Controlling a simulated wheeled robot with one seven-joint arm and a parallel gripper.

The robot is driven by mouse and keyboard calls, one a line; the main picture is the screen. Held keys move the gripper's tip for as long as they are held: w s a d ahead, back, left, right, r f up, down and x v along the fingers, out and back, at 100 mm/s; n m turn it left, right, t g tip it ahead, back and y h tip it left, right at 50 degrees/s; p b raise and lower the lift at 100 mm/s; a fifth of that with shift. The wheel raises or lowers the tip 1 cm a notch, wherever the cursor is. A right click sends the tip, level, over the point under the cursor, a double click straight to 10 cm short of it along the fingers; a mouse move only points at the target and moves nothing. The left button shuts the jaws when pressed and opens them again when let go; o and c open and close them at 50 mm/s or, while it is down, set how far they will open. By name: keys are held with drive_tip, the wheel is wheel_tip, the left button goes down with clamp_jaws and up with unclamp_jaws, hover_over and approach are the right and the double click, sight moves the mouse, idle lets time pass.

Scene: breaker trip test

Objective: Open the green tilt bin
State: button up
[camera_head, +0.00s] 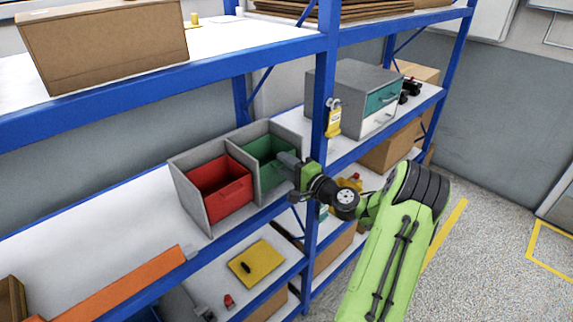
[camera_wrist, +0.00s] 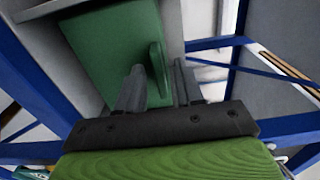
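The green tilt bin (camera_head: 262,150) sits in the right compartment of a grey two-bay housing (camera_head: 178,177) on the blue rack's middle shelf. My gripper (camera_head: 287,168) is in front of it and hides part of its face. In the wrist view the green bin's flat front (camera_wrist: 105,50) fills the upper left, with a raised green handle (camera_wrist: 158,68) standing out from it. My gripper (camera_wrist: 158,88) is open, its two dark fingers either side of the handle's lower end. Contact with the handle cannot be told.
A red bin (camera_head: 220,188) fills the left compartment. The shelf left of the housing is mostly bare.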

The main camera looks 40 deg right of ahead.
drive_tip(key=shift+s, duration=0.1)
clamp_jaws()
idle(1.2)
